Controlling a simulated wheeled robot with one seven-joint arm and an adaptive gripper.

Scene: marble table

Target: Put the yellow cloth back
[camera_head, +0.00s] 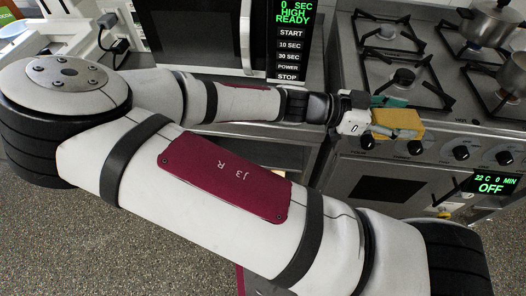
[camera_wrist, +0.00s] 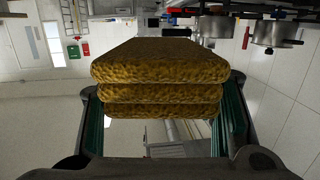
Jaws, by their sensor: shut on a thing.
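My gripper (camera_head: 388,124) is in front of the stove, at the height of its front edge. It is shut on the yellow cloth (camera_head: 402,122), a folded, thick yellow block. In the wrist view the cloth (camera_wrist: 158,85) shows as several stacked layers held between the two green-padded fingers (camera_wrist: 160,115). The cloth looks clear of any surface, though the head view does not show this fully. Part of the cloth is hidden behind a finger in the head view.
The stove (camera_head: 440,115) with burner grates and knobs lies right behind my gripper. Pots (camera_head: 492,22) stand on its right burners. A microwave (camera_head: 195,35) stands at the back left. The floor (camera_head: 110,235) shows at the lower left.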

